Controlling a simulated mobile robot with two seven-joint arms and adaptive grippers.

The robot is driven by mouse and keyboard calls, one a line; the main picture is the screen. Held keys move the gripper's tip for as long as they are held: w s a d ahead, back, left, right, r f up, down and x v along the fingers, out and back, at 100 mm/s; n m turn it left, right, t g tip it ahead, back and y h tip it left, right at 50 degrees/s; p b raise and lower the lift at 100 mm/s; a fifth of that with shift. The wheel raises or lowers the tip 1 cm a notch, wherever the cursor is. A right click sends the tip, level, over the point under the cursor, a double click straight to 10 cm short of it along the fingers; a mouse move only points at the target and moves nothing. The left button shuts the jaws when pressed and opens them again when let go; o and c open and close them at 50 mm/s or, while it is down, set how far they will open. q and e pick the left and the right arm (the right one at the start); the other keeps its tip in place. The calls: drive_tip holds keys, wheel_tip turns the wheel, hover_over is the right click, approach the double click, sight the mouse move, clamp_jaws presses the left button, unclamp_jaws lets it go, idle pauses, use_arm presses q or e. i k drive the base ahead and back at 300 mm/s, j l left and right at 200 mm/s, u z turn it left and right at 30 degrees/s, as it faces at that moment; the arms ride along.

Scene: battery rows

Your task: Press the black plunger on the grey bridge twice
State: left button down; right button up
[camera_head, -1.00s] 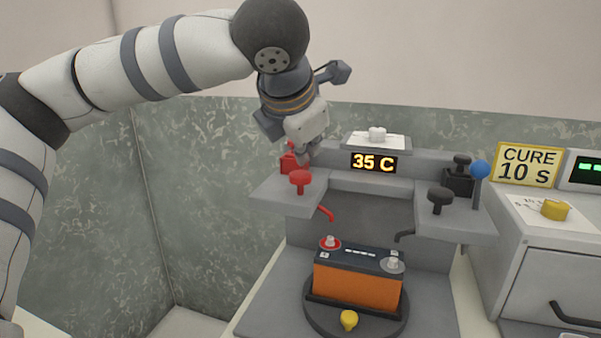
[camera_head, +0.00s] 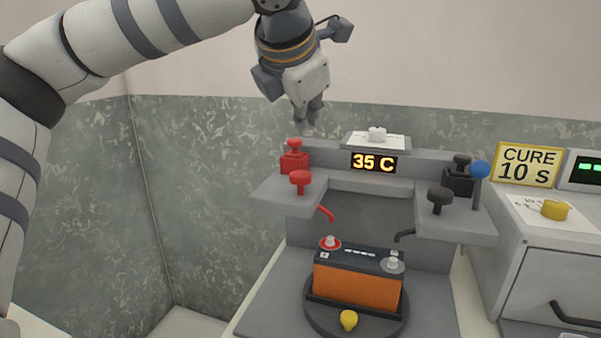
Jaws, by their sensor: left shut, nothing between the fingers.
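The grey bridge (camera_head: 345,184) stands over an orange battery (camera_head: 357,290). On its right side is a black plunger (camera_head: 461,161) on a black block. A black mushroom-shaped knob (camera_head: 440,196) stands in front of it. On the left side are a red plunger (camera_head: 295,147) on a red block and a red mushroom-shaped knob (camera_head: 300,178). My left gripper (camera_head: 306,125) points down, shut and empty, above and behind the red plunger, apart from it in the picture. My right gripper is not in view.
A blue ball on a stem (camera_head: 480,170) stands beside the black plunger. A display reads 35 C (camera_head: 374,163). A yellow sign (camera_head: 526,165) reads CURE 10 s. A cabinet with a yellow knob (camera_head: 556,210) stands at right.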

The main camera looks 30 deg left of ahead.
sight(441, 197)
drive_tip(key=k+l, duration=0.25)
drive_tip(key=k, duration=0.2)
drive_tip(key=k+l, duration=0.25)
drive_tip(key=k, duration=0.25)
